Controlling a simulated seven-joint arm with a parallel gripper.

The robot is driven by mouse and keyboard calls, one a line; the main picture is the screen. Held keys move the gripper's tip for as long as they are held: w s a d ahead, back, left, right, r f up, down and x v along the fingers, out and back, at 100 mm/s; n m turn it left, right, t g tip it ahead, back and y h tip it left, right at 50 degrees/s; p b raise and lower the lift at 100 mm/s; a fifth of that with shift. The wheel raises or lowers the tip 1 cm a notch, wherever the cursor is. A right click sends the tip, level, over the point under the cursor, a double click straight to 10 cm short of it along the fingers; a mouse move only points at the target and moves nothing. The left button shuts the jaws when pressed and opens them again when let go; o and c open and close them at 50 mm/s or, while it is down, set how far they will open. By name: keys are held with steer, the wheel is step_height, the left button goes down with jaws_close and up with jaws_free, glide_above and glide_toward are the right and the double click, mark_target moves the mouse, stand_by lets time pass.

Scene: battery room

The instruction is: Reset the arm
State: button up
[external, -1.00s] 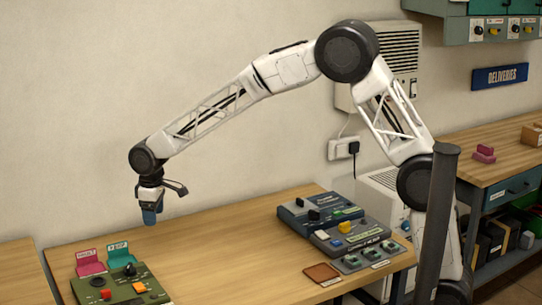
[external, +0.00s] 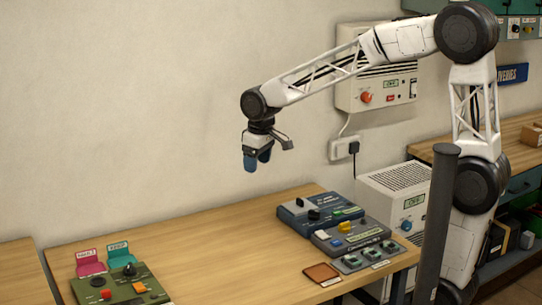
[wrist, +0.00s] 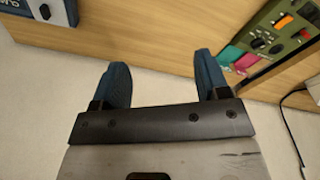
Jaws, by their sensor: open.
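My gripper (external: 257,160) hangs from the end of my white arm, high above the back edge of the wooden table (external: 200,245). Its two blue fingers point down and are apart, with nothing between them. In the wrist view my gripper (wrist: 165,85) also shows open and empty, with bare table wood and pale floor around its fingers.
A green panel (external: 125,290) with knobs and pink and teal cards stands at the table's front left. Blue and grey control boxes (external: 320,210) and a brown pad (external: 321,273) are at the right. A dark post (external: 437,220) rises at front right. The table's middle is clear.

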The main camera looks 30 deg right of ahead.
steer(key=s+d+r+m, duration=0.2)
steer(key=s+d+m, duration=0.1)
steer(key=s+d, duration=1.1)
steer(key=s+d+f+m+t, duration=0.1)
steer(key=s+d+f+m, duration=0.1)
steer(key=s+d, duration=0.7)
steer(key=s+m, duration=0.1)
steer(key=s, duration=0.3)
steer(key=shift+s+d+f+h, duration=0.15)
steer(key=shift+d+f+h, duration=0.25)
